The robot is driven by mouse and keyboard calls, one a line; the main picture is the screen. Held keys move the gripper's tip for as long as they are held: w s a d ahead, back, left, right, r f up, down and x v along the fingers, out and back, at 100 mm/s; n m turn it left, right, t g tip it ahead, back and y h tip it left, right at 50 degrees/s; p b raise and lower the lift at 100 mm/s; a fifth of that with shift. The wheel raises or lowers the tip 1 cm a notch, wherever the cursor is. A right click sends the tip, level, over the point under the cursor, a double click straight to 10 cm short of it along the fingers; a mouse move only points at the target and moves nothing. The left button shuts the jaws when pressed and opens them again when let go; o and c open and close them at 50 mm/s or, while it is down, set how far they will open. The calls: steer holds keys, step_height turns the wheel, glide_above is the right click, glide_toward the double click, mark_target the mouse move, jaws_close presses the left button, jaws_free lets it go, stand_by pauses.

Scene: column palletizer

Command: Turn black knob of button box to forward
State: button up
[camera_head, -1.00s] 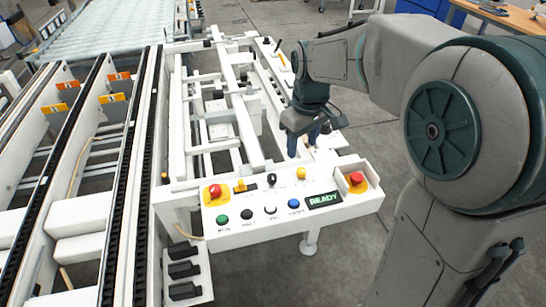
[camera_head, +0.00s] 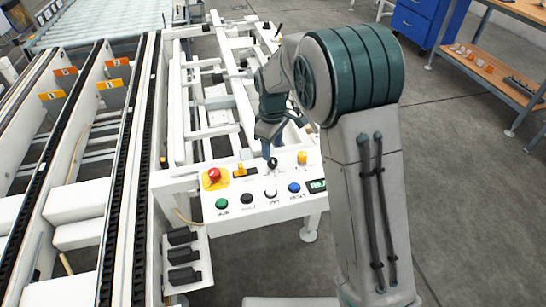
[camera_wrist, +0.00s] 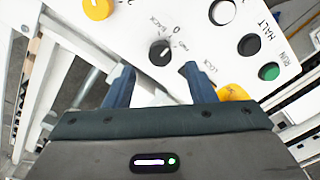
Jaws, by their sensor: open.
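The white button box (camera_head: 252,219) stands at the end of the white frame. Its black knob (camera_head: 273,163) is on the top panel, between a yellow lock switch (camera_head: 244,171) and a yellow knob (camera_head: 302,157). In the wrist view the black knob (camera_wrist: 160,52) sits beside the labels "0" and "BACK"; a third label is partly hard to read. A small light mark shows on the knob, its exact setting unclear. My gripper (camera_wrist: 157,70) is open, its two blue fingers on either side of the knob's line and apart from it. In the head view my gripper (camera_head: 268,150) is just behind the knob.
A red stop button (camera_head: 214,175) is at the panel's left. Green (camera_head: 221,203), black (camera_head: 246,198), white (camera_head: 270,194) and blue (camera_head: 294,187) buttons line the front. My arm hides the panel's right end and part of the display (camera_head: 317,186). Conveyor rails (camera_head: 128,130) run at left.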

mark_target(272, 160)
step_height(272, 160, down, 5)
steer(key=shift+r, duration=0.1)
stand_by(0.3)
steer(key=c, duration=1)
steer(key=shift+o, duration=0.2)
steer(key=shift+m, duration=0.4)
steer(key=m, duration=0.3)
steer(key=shift+m, duration=2.5)
